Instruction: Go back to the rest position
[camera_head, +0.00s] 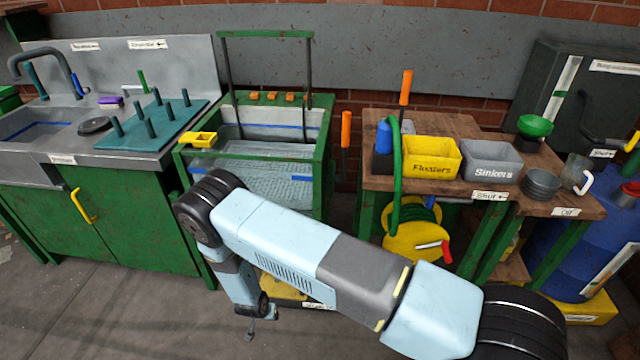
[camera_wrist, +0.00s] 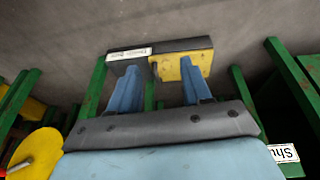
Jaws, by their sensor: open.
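My gripper (camera_wrist: 160,88) is open and empty in the wrist view, its two blue fingers spread apart. Beyond the fingers is a yellow and dark box with a white label (camera_wrist: 185,58) near the floor. In the head view my arm reaches from the lower right across the middle, then bends down in front of the green-framed tank (camera_head: 325,170). My gripper (camera_head: 252,328) hangs low there, near the floor; its fingers are small in this view.
A sink cabinet (camera_head: 120,210) stands at left. At right a wooden table (camera_head: 385,183) holds a yellow Floaters bin (camera_head: 430,157) and a grey Sinkers bin (camera_head: 490,160). A yellow hose reel (camera_head: 415,243) is below it. A blue barrel (camera_head: 565,250) stands far right. Floor at lower left is clear.

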